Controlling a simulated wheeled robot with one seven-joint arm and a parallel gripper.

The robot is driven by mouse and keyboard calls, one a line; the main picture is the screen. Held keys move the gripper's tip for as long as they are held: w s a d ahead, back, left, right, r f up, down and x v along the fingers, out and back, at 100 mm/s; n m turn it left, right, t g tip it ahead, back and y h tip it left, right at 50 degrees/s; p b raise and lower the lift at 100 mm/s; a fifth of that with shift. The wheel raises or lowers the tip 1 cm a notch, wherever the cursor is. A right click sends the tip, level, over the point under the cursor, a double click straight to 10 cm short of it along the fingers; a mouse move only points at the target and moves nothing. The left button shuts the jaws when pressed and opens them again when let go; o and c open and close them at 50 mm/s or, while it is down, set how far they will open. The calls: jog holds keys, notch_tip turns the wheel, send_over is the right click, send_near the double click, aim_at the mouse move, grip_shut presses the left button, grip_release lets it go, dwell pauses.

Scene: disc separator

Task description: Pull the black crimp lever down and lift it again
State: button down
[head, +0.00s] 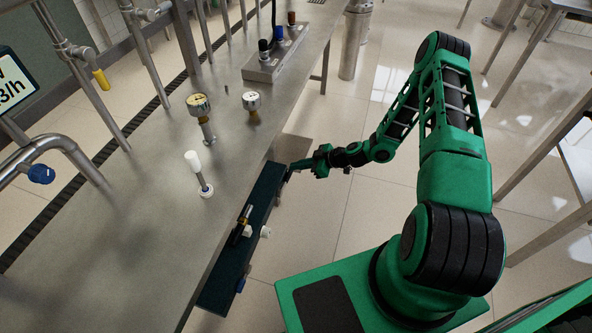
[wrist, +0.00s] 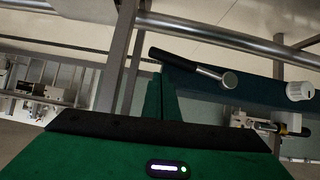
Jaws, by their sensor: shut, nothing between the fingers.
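The black crimp lever (wrist: 180,59) shows in the wrist view as a black grip on a short steel arm with a round grey pivot end. It sits on the near side of a dark teal housing (wrist: 258,92). In the head view the housing (head: 262,205) runs along the table's edge, and the lever is small and hard to make out by its far end. My gripper (head: 295,166) is at that far end, with its green fingers shut and empty. In the wrist view the fingertips (wrist: 166,74) are close to the black grip; I cannot tell whether they touch it.
White knobs (head: 265,232) and a black-and-brass part (head: 243,222) are on the housing.

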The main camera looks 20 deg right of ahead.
jog(key=w+d+r+v, duration=0.1)
jog(key=w+v, duration=0.1)
jog(key=v, duration=0.9)
jog(key=s+d+r+m+g+h, duration=0.35)
jog(key=s+r, duration=0.55)
jog(key=r, duration=0.4)
jog(key=s+d+r+m+g+h, duration=0.3)
jog(key=s+d+r+m+h, duration=0.15)
jog(key=s+r, duration=0.6)
jog(key=s+r+m, duration=0.9)
jog(key=s+r, duration=0.4)
jog(key=s, duration=0.4)
jog(key=shift+s+m+h, duration=0.25)
jog(key=shift+m+h, duration=0.05)
jog(key=shift+d, duration=0.1)
jog(key=shift+w+f+g, duration=0.25)
jog(key=shift+w, duration=0.4)
